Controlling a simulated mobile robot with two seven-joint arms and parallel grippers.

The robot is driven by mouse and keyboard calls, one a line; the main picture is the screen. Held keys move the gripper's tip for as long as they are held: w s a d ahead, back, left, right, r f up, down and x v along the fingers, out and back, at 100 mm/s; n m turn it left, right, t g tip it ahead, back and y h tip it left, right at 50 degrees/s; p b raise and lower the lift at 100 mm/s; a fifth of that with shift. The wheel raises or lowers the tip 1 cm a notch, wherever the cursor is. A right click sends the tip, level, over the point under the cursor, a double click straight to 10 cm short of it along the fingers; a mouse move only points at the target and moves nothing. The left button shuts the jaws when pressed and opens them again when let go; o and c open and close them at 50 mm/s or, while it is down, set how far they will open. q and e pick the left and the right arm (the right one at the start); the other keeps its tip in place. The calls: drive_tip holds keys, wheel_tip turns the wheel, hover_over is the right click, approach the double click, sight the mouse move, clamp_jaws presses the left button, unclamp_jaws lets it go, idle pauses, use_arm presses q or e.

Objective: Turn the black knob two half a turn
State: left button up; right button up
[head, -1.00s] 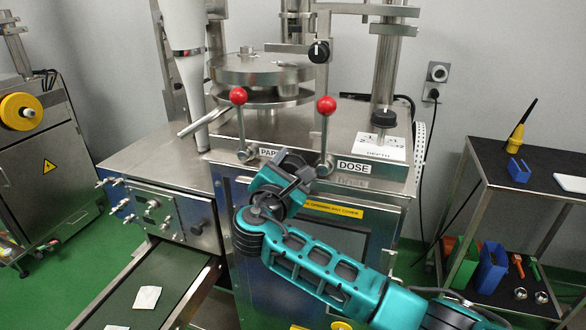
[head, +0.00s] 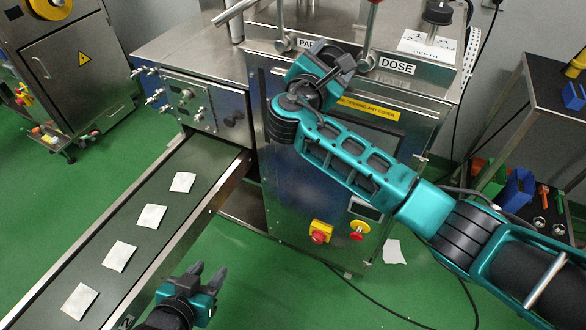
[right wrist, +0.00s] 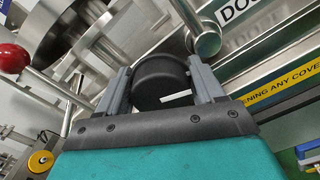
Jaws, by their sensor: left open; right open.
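A round black knob (right wrist: 162,82) with a white mark shows in the right wrist view, between the two grey fingers of my right gripper (right wrist: 166,80). The fingers stand open on either side of it; I cannot tell if they touch it. In the head view my right gripper (head: 340,62) is at the machine's front, left of the DOSE label, and hides this knob. Another black knob (head: 437,12) stands on the DEPTH plate, and a small dark one (head: 232,118) is on the side panel. No number shows on them. My left gripper (head: 208,278) is open and empty, low beside the conveyor.
A shiny lever base (right wrist: 205,38) is close to the right finger. A red lever ball (right wrist: 14,58) is at far left. The conveyor (head: 165,215) carries several white teabags. A red button (head: 319,236) is lower on the machine. A dark cart (head: 555,110) stands right.

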drive_tip(key=shift+r+n+p, duration=0.2)
drive_tip(key=shift+n+p, duration=0.1)
drive_tip(key=shift+n, duration=0.7)
drive_tip(key=n, duration=0.4)
drive_tip(key=shift+w, duration=0.1)
drive_tip(key=v, duration=1.3)
drive_tip(key=s+a+f+m+g+y, duration=0.1)
drive_tip(key=s+f+g+y, duration=0.1)
drive_tip(key=f, duration=0.4)
drive_tip(key=s+a+f+m+g+y, duration=0.1)
drive_tip(key=s+f+m+g+y, duration=0.1)
drive_tip(key=s+f+y, duration=0.2)
drive_tip(key=s+a+f+m+g+y+b, duration=0.1)
drive_tip(key=s+f+g+y, duration=0.1)
drive_tip(key=f, duration=0.7)
drive_tip(key=shift+s+m+y, duration=0.3)
drive_tip(key=shift+s+y, duration=0.5)
drive_tip(key=shift+s, duration=0.35)
drive_tip(key=shift+a+f, duration=0.1)
drive_tip(key=shift+a, duration=0.05)
